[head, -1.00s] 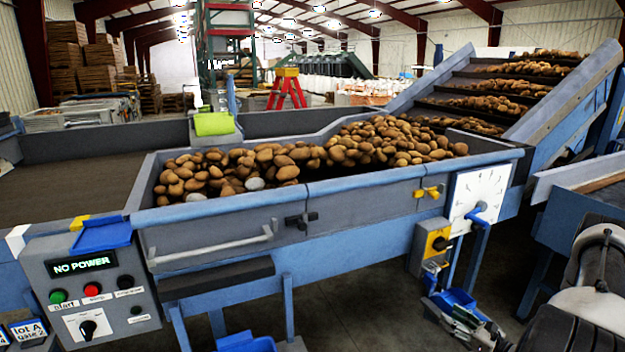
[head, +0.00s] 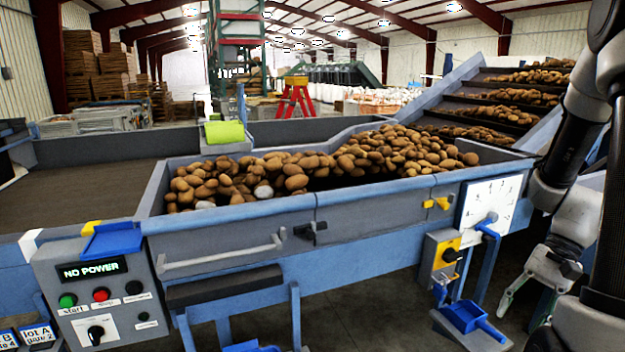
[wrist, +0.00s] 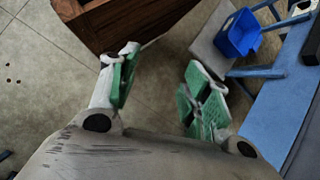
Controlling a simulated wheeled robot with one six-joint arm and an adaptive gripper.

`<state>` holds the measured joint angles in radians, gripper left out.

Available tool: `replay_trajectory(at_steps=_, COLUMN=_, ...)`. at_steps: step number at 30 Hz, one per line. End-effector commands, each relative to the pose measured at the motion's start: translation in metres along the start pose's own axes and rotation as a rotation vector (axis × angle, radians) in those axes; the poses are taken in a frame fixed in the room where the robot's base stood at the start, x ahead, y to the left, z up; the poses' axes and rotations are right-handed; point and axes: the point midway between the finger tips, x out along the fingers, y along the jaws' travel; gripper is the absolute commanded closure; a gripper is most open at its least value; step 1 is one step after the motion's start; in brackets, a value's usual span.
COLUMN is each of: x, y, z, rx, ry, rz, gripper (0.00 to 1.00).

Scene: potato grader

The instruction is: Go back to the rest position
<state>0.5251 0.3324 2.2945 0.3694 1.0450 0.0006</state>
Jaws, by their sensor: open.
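My gripper (head: 523,308) hangs at the lower right of the head view, below my raised arm. It is to the right of a blue scoop (head: 468,316) and apart from it. In the wrist view, my gripper (wrist: 163,86) has its two green-padded fingers spread, with nothing between them but bare floor. The blue scoop also shows in the wrist view (wrist: 238,34), at the upper right, beyond the right finger.
A blue-framed grader trough (head: 385,210) full of potatoes fills the middle. A control box (head: 100,300) reading NO POWER stands at left. A white dial (head: 488,204) and a yellow switch box (head: 440,256) face me. A brown wooden box (wrist: 120,22) is near my gripper.

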Motion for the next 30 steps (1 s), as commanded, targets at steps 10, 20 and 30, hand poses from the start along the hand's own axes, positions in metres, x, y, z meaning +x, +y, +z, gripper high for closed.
replay_trajectory(at_steps=10, x=-0.084, y=-0.005, z=0.074, rx=-0.452, ry=0.411, rz=0.279, gripper=0.52)
replay_trajectory(at_steps=20, x=-0.124, y=-0.031, z=0.143, rx=-0.758, ry=0.739, rz=0.277, gripper=0.52)
replay_trajectory(at_steps=30, x=-0.13, y=-0.046, z=0.16, rx=-0.853, ry=0.799, rz=0.25, gripper=0.52)
